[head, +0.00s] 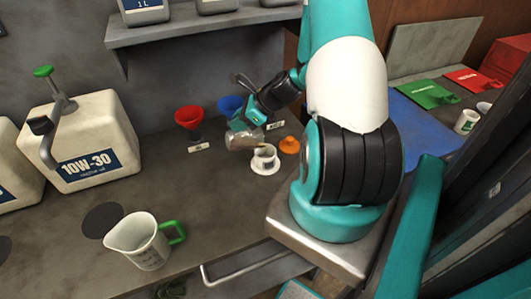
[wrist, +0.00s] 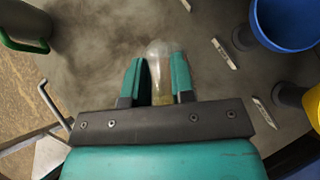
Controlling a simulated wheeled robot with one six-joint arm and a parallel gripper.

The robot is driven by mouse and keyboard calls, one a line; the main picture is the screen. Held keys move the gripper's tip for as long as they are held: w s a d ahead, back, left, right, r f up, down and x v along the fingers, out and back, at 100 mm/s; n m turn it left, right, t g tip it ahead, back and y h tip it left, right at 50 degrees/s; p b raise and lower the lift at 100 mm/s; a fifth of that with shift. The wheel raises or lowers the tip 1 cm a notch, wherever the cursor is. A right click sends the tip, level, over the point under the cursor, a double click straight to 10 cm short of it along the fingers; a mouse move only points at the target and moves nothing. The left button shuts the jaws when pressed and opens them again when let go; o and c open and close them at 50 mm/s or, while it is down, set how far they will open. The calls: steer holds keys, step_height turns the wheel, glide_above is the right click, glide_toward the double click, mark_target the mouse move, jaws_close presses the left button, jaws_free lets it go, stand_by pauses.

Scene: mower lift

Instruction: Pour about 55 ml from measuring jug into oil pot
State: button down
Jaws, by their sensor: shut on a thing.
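My gripper (head: 240,127) is shut on a clear vessel (head: 244,140), which lies tilted well over in the head view. In the wrist view the clear vessel (wrist: 158,62) sits between both fingers (wrist: 160,80), with a yellowish tint at its near end. A small white cup (head: 264,157) stands on a white saucer right beside and below the vessel's right end. No stream of liquid can be made out. A white jug with a green handle and printed marks (head: 140,241) stands upright at the front left. I cannot tell for certain which vessel is the measuring jug.
An orange piece (head: 290,145) lies right of the cup. A large 10W-30 can (head: 82,140) stands at the left. The bench between jug and cup is clear.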

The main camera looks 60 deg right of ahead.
steer(key=shift+s+d+r+t+y+b, duration=0.3)
steer(key=shift+s+r+t+y, duration=0.05)
steer(key=shift+s+t, duration=0.2)
steer(key=shift+s+d+r+t+y+b, duration=0.25)
steer(key=shift+s+r+t+y, duration=0.1)
steer(key=shift+s+t, duration=0.2)
stand_by(2.0)
steer(key=shift+w+a+f+g+h+p, duration=0.2)
steer(key=shift+w+a+g+h+p, duration=0.15)
steer(key=shift+w+g, duration=0.2)
steer(key=shift+w+a+f+g+h+p, duration=0.25)
steer(key=shift+w+a+g+p, duration=0.15)
steer(key=shift+w, duration=0.2)
steer(key=shift+w+d+g, duration=0.1)
steer(key=shift+g, duration=0.25)
steer(key=shift+d+f, duration=0.1)
steer(key=shift+f, duration=0.1)
